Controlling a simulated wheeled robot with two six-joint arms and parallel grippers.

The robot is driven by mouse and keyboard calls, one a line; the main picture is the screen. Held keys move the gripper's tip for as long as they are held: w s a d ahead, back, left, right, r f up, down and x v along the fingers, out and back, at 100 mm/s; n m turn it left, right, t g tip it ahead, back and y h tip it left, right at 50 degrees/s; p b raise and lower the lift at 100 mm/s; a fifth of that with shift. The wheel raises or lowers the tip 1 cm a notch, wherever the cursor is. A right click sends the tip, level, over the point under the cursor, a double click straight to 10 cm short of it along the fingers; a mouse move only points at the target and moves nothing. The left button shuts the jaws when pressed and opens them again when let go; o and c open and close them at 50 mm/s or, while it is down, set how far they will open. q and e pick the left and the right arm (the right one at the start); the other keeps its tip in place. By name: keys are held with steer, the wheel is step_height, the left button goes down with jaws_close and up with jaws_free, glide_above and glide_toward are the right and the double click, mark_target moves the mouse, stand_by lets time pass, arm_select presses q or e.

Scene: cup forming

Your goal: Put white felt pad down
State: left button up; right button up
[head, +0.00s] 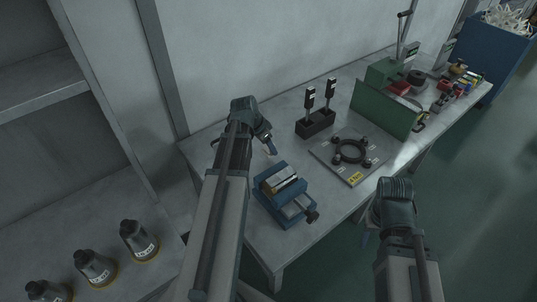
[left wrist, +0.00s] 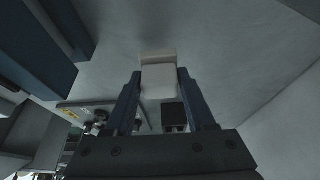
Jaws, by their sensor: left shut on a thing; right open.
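The white felt pad (left wrist: 158,80) is between the two fingers of my left gripper (left wrist: 158,84) in the left wrist view. The gripper is shut on it, and the grey table top lies just beyond it. I cannot tell whether the pad touches the table. In the head view my left gripper (head: 270,148) points down over the table, behind the blue vise; the pad is mostly hidden there. My right gripper (head: 366,235) is open by the table's front edge, partly hidden by its own arm.
The blue vise (head: 284,196) stands close to my left gripper. A black block with two upright tools (head: 315,124) and a plate with a black ring (head: 351,178) are to the right. A green panel (head: 383,110) stands beyond.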

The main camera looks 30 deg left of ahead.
mark_target(269, 152)
arm_select(q)
steer(key=shift+f+b, duration=1.15)
steer(key=shift+f, duration=0.4)
steer(key=shift+f, duration=0.1)
steer(key=shift+f, duration=0.15)
steer(key=o, duration=1.2)
steer(key=shift+p+v, duration=0.6)
steer(key=shift+v, duration=0.25)
steer(key=p+v, duration=1)
steer(key=shift+r, duration=0.4)
